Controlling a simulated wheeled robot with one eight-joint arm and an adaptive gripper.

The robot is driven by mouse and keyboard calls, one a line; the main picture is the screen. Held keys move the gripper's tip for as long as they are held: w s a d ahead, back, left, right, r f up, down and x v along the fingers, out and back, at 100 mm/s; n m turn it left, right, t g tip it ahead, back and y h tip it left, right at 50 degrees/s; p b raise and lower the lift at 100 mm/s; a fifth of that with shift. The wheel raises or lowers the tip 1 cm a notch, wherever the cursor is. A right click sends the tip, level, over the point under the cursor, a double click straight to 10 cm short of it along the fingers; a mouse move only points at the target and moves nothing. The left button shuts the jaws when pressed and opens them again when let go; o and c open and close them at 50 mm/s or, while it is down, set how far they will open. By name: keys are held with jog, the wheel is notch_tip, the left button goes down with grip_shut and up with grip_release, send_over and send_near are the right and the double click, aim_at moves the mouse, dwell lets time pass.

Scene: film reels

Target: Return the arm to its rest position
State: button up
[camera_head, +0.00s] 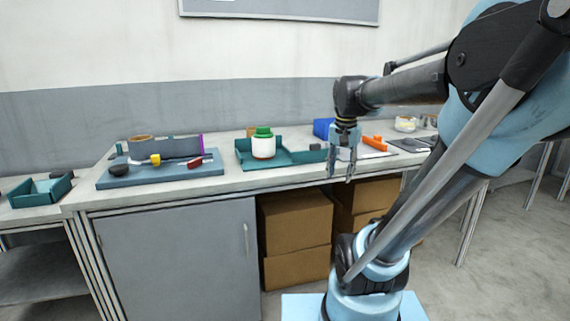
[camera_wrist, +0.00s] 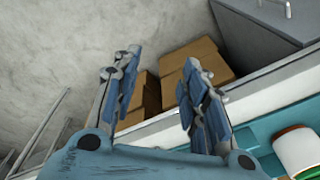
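My gripper (camera_head: 342,176) hangs from my arm, fingers pointing down, in front of the bench's front edge. In the wrist view its two fingers (camera_wrist: 152,90) stand apart with nothing between them. The gripper is open and empty. My arm reaches in from the right of the head view, with its elbow raised.
A workbench (camera_head: 228,182) runs along the wall. On it are a grey-blue board (camera_head: 120,182), a teal tray (camera_head: 296,158) with a white-and-green container (camera_head: 263,147), a blue box (camera_head: 323,127) and an orange object (camera_head: 374,141). Cardboard boxes (camera_head: 296,222) sit below.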

jog(key=s+d+f+n, duration=0.1)
jog(key=s+f+n, duration=0.4)
jog(key=s+f, duration=0.7)
notch_tip(320, 180, down, 4)
jog(key=shift+s+d+r+n+t, duration=0.2)
jog(key=shift+s+r+n+t, duration=0.1)
jog(key=shift+t, duration=0.1)
jog(key=shift+w+f, duration=0.1)
jog(key=shift+w+f, duration=0.15)
jog(key=shift+w, duration=0.2)
